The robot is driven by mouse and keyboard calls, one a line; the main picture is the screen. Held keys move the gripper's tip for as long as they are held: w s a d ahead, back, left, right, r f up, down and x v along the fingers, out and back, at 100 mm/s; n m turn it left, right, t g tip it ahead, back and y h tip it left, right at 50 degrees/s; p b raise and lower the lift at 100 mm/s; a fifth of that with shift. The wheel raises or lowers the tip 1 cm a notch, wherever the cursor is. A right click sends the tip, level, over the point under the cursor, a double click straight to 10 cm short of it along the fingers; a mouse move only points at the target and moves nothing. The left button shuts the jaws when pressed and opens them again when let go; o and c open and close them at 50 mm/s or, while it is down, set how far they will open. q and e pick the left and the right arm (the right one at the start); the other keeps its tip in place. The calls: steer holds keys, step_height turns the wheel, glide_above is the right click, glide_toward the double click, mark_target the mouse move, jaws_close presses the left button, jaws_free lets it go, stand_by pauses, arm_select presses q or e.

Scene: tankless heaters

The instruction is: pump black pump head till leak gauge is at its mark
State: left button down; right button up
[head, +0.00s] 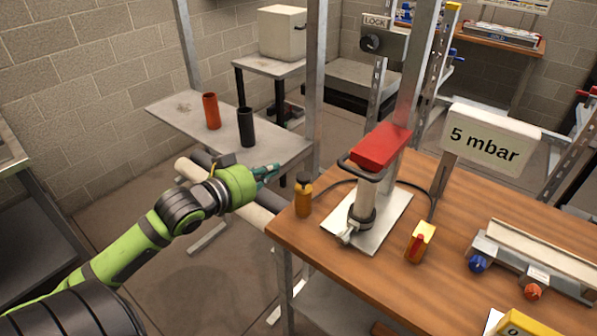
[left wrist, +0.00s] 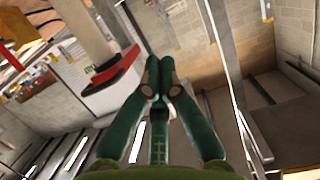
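A pump with a white cylinder (head: 367,199) stands upright on a pale base plate (head: 340,228) on the wooden bench. A black loop handle (head: 357,170) is at its top, under a red block (head: 381,146). A small amber bottle (head: 303,200) with a black top (head: 303,180) stands left of it. I cannot tell which black part is the pump head. A sign (head: 491,138) reads "5 mbar"; no gauge reading is legible. My left gripper (head: 272,171) is left of the bottle, apart from it. Its green fingers (left wrist: 159,78) meet at the tips, with nothing seen between them. My right gripper is out of view.
The wooden bench (head: 440,290) also holds a yellow block with a red part (head: 420,242) and a rail with blue and red knobs (head: 533,262). Metal posts (head: 315,80) rise behind. A grey table (head: 180,120) bears a red cylinder (head: 211,110) and a black one (head: 246,127).

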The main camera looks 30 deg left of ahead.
arm_select(q)
steer(key=p, duration=0.2)
glide_above(298, 179)
step_height(298, 179, down, 2)
step_height(298, 179, down, 3)
steer(key=shift+a+r+p, duration=0.1)
steer(key=shift+p, duration=0.4)
steer(key=shift+s+f, duration=0.15)
steer(key=shift+f, duration=0.65)
steer(key=shift+f, duration=0.1)
